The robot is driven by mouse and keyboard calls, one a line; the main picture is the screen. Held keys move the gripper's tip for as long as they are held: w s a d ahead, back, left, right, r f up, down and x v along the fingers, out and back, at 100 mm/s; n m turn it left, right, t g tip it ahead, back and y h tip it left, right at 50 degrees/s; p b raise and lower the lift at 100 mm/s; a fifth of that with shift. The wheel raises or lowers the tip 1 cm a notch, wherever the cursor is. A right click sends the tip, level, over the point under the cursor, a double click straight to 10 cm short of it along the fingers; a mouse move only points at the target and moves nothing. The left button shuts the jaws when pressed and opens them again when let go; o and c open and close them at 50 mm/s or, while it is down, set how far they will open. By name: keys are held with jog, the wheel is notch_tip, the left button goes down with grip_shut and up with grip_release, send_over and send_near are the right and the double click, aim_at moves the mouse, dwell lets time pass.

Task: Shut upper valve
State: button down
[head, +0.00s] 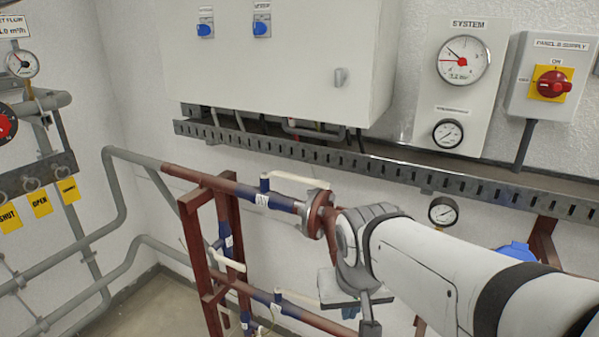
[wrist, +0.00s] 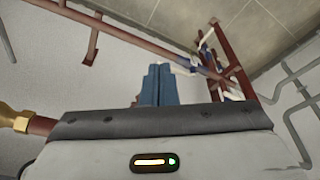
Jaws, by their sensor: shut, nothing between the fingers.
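The upper valve (head: 264,190) sits on the upper red-brown pipe, with blue sections beside it. Its white lever (head: 292,180) points right, roughly along the pipe. A second valve (head: 277,300) with a white lever sits on the lower pipe. My gripper (wrist: 158,68) shows in the wrist view as two blue fingers pressed together, with nothing between them. In the head view my arm's end is to the right of the upper valve, in front of the pipe and apart from the lever. My fingertips cannot be made out clearly there.
A red-brown frame (head: 194,235) carries the pipes. A flange (head: 318,214) is close to my wrist. A white cabinet (head: 275,60) and a slotted rail (head: 300,146) are above. A gauge (head: 443,211) is behind my arm. The wall left of the frame has grey pipes (head: 120,215).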

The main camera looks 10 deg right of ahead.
aim_at(293, 179)
jog(key=w+a+r+m+t+h+b, duration=0.15)
jog(key=w+r, duration=0.35)
jog(key=w, duration=0.5)
jog(key=w+r+m+t+h, duration=0.1)
jog(key=w+r+m, duration=0.2)
jog(key=w+r, duration=0.45)
jog(key=w+a+r+m+t+h+b, duration=0.15)
jog(key=w+r, duration=0.25)
jog(key=w, duration=0.7)
jog(key=shift+m+g, duration=0.3)
jog(key=x, duration=0.3)
jog(key=p+x, duration=0.1)
jog(key=x, duration=0.2)
jog(key=d+x, duration=0.1)
jog(key=x, duration=0.3)
jog(key=shift+r+p, duration=0.1)
jog(key=shift+p, duration=0.2)
